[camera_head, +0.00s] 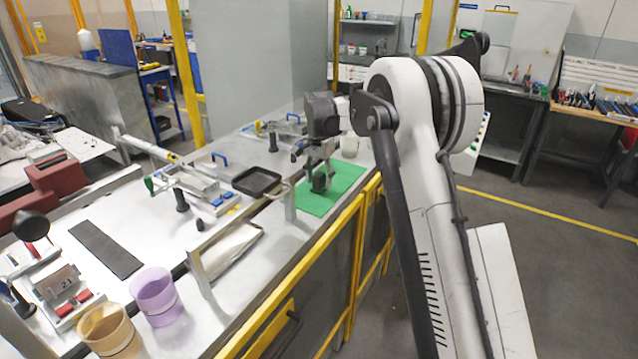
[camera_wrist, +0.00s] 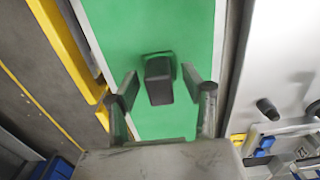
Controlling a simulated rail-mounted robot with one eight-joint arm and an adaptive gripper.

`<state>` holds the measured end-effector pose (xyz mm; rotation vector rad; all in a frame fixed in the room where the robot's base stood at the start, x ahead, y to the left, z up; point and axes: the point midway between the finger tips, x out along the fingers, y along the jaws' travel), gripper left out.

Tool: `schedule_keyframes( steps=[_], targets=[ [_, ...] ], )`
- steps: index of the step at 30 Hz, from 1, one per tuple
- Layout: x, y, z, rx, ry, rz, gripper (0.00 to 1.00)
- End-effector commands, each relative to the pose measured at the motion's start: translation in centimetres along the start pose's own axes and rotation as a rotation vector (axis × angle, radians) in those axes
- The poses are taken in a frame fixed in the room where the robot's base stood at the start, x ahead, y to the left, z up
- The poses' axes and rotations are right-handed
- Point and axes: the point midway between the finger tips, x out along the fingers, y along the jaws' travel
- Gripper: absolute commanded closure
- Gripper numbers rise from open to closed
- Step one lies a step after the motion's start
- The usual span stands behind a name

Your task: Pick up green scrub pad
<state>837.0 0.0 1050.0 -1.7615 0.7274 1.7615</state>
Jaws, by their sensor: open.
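The green scrub pad (camera_wrist: 146,56) shows in the wrist view as a small darker green edge around a black block-shaped grip (camera_wrist: 159,84). It stands on a bright green mat (camera_wrist: 130,22). In the head view the dark grip (camera_head: 319,183) shows on the mat (camera_head: 343,186), just under my gripper. My gripper (camera_wrist: 160,78) is open and points down, with one finger on each side of the grip. Gaps show between the fingers and the grip. Most of the pad's face is hidden by the grip, and the remaining height is hard to tell.
A black tray (camera_head: 257,182) lies left of the mat, and a white cup (camera_head: 349,146) stands behind it. A yellow frame (camera_head: 345,250) runs along the bench's front edge. A purple cup (camera_head: 156,296) and a tan cup (camera_head: 108,331) stand at the near left.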

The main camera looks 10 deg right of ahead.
Motion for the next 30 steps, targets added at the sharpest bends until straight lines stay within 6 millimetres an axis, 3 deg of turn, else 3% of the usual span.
schedule_keyframes(
  steps=[5,15,24,30],
  targets=[
    [0.0,0.0,0.0,0.0,0.0,0.0,0.58],
    [0.0,0.0,0.0,0.0,0.0,0.0,1.0],
    [-0.2,0.0,0.0,0.0,0.0,0.0,1.0],
    [-1.7,0.0,0.0,0.0,0.0,0.0,1.0]
  ],
)
